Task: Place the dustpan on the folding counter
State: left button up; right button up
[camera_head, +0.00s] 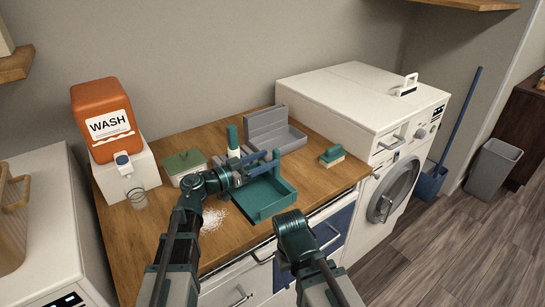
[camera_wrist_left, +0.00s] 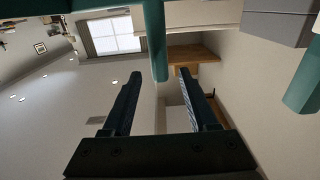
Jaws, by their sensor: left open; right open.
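The teal dustpan (camera_head: 268,203) sits on the wooden folding counter (camera_head: 330,178), near its front edge, with its open tray facing up. My left gripper (camera_head: 248,163) is just behind and above the tray, by the dustpan's raised bar. In the left wrist view its two fingers (camera_wrist_left: 160,85) are spread apart with nothing shut between them. A teal bar (camera_wrist_left: 154,40) shows beyond them there; I cannot tell if it touches them. My right gripper (camera_head: 294,232) is open in front of the counter's front edge, below the dustpan, and holds nothing visible.
White powder (camera_head: 212,219) lies left of the dustpan. A washing machine (camera_head: 352,95) is at the right. The right front of the counter is fairly clear.

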pick_arm(q)
jog(key=v, duration=0.8)
jog(key=shift+s+a, duration=0.2)
jog(key=shift+s, duration=0.05)
